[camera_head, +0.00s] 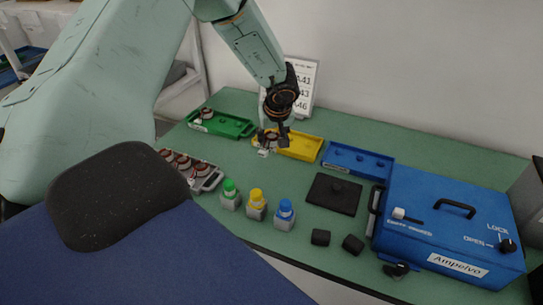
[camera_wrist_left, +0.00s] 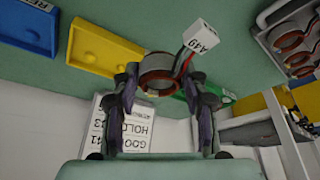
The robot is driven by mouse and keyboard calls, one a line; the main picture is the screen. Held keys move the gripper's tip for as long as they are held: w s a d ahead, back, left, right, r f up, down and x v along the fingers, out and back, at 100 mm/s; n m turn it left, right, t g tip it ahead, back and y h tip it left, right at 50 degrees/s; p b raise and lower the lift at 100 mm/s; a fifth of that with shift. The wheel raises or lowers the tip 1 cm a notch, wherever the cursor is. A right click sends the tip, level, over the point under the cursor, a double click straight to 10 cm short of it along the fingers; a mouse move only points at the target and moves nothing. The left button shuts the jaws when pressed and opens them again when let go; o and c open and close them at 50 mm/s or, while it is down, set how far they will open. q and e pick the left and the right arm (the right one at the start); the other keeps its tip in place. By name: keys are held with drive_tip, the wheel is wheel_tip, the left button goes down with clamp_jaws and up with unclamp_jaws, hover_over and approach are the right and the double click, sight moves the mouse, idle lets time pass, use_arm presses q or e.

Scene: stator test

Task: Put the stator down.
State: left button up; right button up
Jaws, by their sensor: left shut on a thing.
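My left gripper (camera_head: 272,134) is shut on a stator (camera_head: 268,139), a copper-brown ring with a white tag, at the left end of the yellow tray (camera_head: 313,155). In the left wrist view the stator (camera_wrist_left: 158,76) sits between the two fingers of the left gripper (camera_wrist_left: 160,84), its ring facing the camera. Its white tag (camera_wrist_left: 203,38) reads A40 and hangs on red and dark wires. I cannot tell whether the stator is clear of the table or tray. My right gripper is not in view.
A green tray (camera_head: 232,127) holds one stator. A blue tray (camera_head: 373,164) looks empty. A grey rack (camera_head: 211,182) holds several stators. Three capped bottles (camera_head: 256,205), a black plate (camera_head: 334,194) and a blue Ampeivo box (camera_head: 444,219) stand nearby. A sign (camera_head: 302,82) stands at the back.

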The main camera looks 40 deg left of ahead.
use_arm(q)
drive_tip(key=b, duration=0.1)
hover_over(271, 168)
drive_tip(key=s+d, duration=0.1)
wheel_tip(271, 168, down, 6)
drive_tip(key=shift+d+f, duration=0.1)
wheel_tip(271, 168, down, 3)
drive_tip(key=shift+d+r+b, duration=0.1)
drive_tip(key=shift+r+b, duration=0.05)
drive_tip(key=shift+b, duration=0.25)
drive_tip(key=shift+w+f, duration=0.1)
drive_tip(key=shift+f, duration=0.3)
drive_tip(key=shift+f, duration=0.1)
drive_tip(key=o, duration=1.1)
drive_tip(key=shift+o, duration=1.3)
drive_tip(key=p+v, duration=0.2)
drive_tip(key=v, duration=1)
